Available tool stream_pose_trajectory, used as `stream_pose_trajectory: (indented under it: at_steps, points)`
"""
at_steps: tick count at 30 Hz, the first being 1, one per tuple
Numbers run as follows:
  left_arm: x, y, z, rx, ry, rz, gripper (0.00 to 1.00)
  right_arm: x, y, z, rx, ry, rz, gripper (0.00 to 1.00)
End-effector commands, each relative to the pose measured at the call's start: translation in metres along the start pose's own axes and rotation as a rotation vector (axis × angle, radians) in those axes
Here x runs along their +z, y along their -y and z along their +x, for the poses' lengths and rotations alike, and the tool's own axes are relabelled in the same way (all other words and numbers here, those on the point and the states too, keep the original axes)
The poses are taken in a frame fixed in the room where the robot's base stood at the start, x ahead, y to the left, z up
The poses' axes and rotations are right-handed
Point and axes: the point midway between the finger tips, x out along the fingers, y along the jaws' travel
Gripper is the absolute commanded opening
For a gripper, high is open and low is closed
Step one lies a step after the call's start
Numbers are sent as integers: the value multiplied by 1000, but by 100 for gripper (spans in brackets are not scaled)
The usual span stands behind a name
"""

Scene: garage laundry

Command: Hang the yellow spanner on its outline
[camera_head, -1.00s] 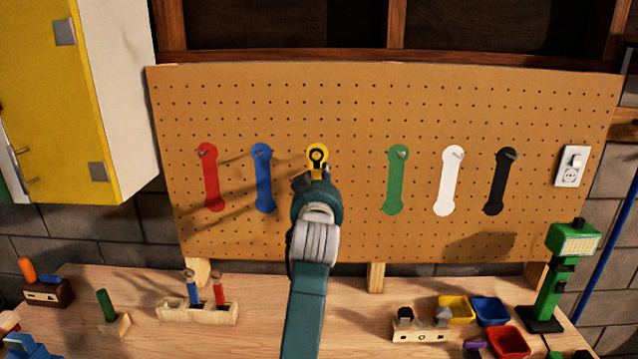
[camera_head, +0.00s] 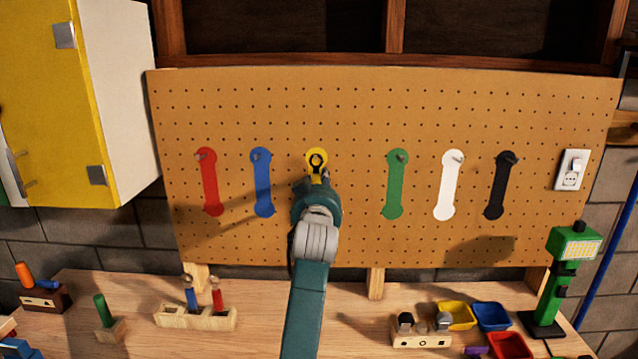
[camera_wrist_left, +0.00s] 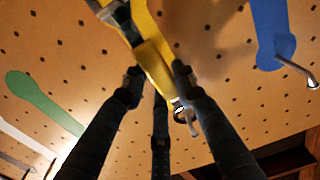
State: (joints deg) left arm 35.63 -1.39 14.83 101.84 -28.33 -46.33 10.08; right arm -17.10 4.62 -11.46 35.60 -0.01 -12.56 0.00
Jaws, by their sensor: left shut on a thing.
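My left gripper (camera_head: 317,183) is in front of the pegboard, at the yellow outline (camera_head: 316,153) between the blue and green ones. It is shut on the yellow spanner (camera_wrist_left: 158,65), which shows between its fingers in the left wrist view. In the head view the gripper and arm hide most of the spanner and the outline's lower part. A metal hook (camera_wrist_left: 192,124) is close to the spanner's end in the wrist view. I cannot tell whether the spanner's ring is around the hook or only in front of it. My right gripper is not in view.
The pegboard (camera_head: 340,100) also has red (camera_head: 210,185), blue (camera_head: 262,185), green (camera_head: 395,185), white (camera_head: 448,185) and black (camera_head: 500,185) outlines with hooks. Wooden tool blocks, small bins (camera_head: 492,314) and a green lamp (camera_head: 560,280) stand on the workbench (camera_head: 255,285) below.

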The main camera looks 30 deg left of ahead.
Motion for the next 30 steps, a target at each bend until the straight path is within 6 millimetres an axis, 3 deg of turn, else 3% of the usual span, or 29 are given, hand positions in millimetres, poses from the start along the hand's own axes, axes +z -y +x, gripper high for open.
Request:
stream_pose_trajectory:
  at_steps: [9,10,13,23,30]
  points:
    - [0,0,0,0,0,0,0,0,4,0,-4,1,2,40]
    - [0,0,0,0,0,0,31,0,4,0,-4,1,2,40]
    - [0,0,0,0,0,0,49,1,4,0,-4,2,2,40]
    - [1,0,-3,0,2,0,49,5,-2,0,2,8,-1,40]
    - [1,-1,-38,2,1,-1,49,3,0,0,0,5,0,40]
